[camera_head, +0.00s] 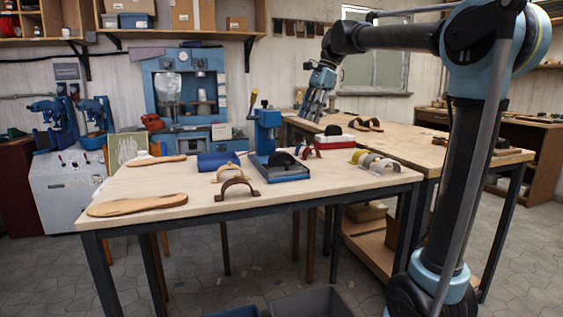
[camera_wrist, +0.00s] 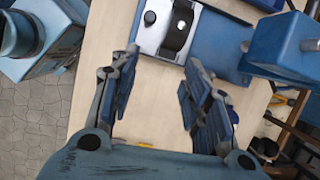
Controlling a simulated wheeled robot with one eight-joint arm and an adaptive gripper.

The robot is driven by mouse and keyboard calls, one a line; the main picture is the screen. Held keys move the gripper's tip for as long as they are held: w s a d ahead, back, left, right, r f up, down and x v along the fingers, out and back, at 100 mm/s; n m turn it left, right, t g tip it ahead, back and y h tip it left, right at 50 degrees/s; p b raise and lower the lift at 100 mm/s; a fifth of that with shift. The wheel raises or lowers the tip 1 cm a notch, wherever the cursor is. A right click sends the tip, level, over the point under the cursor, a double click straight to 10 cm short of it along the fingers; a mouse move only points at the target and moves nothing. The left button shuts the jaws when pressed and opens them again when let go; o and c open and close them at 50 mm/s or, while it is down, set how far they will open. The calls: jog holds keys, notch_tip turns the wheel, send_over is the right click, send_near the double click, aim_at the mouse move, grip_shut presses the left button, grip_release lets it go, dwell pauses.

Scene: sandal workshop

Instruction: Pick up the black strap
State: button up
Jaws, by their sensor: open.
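A black curved strap (camera_head: 281,159) stands on the base of the blue press (camera_head: 266,128) on the near table (camera_head: 240,202). In the wrist view a black curved piece (camera_wrist: 178,25), which looks like this strap, lies on a silver plate on a blue base at the top. My gripper (camera_head: 313,112) is raised behind and to the right of the press in the head view. In the wrist view my gripper (camera_wrist: 158,75) is open, its two fingers apart with bare table between them. It is empty and apart from the black piece.
Brown strap (camera_head: 236,186), red strap (camera_head: 308,148) and several other straps stand on the near table. Soles (camera_head: 137,204) lie at its left. A red-and-white box (camera_head: 335,142) with a dark piece on top is at the back. Blue machine parts (camera_wrist: 278,45) flank the wrist view.

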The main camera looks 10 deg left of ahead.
jog(key=a+r, duration=0.2)
jog(key=a, duration=0.1)
jog(key=m, duration=0.1)
send_near(281, 152)
jog(key=shift+g, duration=0.3)
jog(key=x, duration=0.2)
jog(key=w+x, duration=0.1)
jog(key=x, duration=0.2)
jog(key=shift+w+x, duration=0.1)
jog(key=shift+x, duration=1.2)
jog(key=shift+w+x, duration=0.15)
jog(key=shift+x, duration=1.2)
jog(key=c, duration=0.6)
